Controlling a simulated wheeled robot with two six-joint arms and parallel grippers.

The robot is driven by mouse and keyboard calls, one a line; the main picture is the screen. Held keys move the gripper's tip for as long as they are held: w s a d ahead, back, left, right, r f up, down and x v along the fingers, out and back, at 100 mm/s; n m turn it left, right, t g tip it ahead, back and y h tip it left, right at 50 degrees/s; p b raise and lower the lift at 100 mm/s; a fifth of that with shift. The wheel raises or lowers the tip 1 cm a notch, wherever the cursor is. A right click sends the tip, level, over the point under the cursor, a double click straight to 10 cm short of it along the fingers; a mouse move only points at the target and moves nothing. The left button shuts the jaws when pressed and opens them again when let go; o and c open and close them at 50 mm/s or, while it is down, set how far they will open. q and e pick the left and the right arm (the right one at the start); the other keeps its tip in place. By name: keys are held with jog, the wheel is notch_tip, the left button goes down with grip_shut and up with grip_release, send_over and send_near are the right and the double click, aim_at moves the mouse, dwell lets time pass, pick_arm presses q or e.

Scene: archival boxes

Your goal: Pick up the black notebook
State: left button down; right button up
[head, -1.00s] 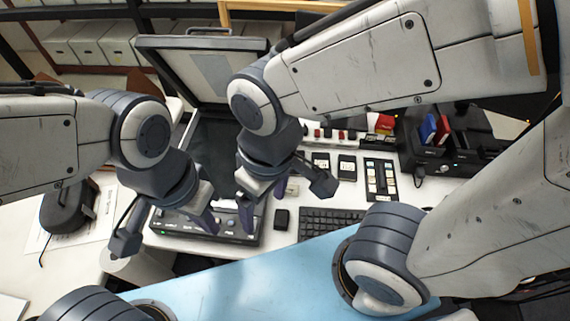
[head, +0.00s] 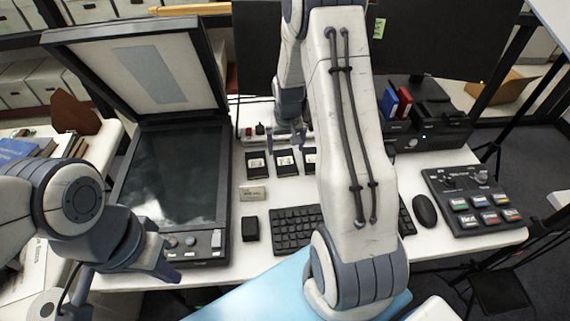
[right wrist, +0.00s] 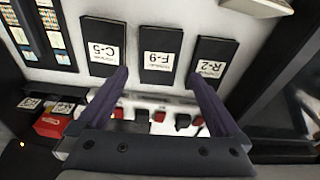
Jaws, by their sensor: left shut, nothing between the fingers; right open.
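I cannot make out a thing that is plainly a black notebook. Three flat black items with white labels lie in a row at the back of the white desk: C-5 (right wrist: 104,46), F-9 (right wrist: 160,52) and R-2 (right wrist: 212,62) in the right wrist view. They also show in the head view, the left one (head: 256,165) and the middle one (head: 286,162). My right gripper (right wrist: 160,73) is open and empty, its fingers spread across the row; my arm hides part of the right item in the head view. My left gripper (head: 168,276) is shut and empty at the scanner's front left.
A flatbed scanner (head: 128,195) stands with its lid (head: 150,75) raised. A keyboard (head: 295,232), mouse (head: 425,210) and button panel (head: 478,205) are on the desk. A power strip (right wrist: 165,112) runs behind the black items. Red and blue books (head: 390,103) stand at right.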

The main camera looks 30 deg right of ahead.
aim_at(285, 160)
jog(key=f, duration=0.2)
jog(key=w+f, duration=0.1)
jog(key=f, duration=0.2)
jog(key=f+p, duration=0.1)
jog(key=f, duration=0.1)
jog(key=shift+w+d+f, duration=0.2)
jog(key=shift+w+d, duration=0.1)
jog(key=shift+d, duration=0.1)
jog(key=c, duration=1.2)
jog(key=shift+r, duration=0.15)
